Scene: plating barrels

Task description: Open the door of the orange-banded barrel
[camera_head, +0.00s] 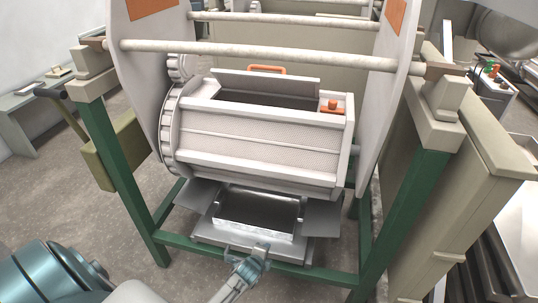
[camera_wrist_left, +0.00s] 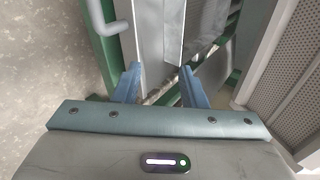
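The pale barrel (camera_head: 255,155) with perforated walls hangs in a green frame between two end plates that bear orange patches (camera_head: 398,14). Its door (camera_head: 265,82), a pale panel with an orange handle (camera_head: 267,68), stands tilted up at the rear edge of a dark opening (camera_head: 265,99). An orange latch (camera_head: 331,106) sits at the opening's right end. My left gripper (camera_head: 252,262) is low in front of the barrel, near the metal tray, apart from the door. In the left wrist view its blue fingers (camera_wrist_left: 159,75) are spread, with nothing seen held. My right gripper is out of view.
A metal tray (camera_head: 247,238) sits under the barrel. Green posts (camera_head: 122,178) and a pale crossbar (camera_head: 250,52) bound the barrel. A beige tank (camera_head: 460,190) stands to the right and a bench (camera_head: 32,98) at the far left.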

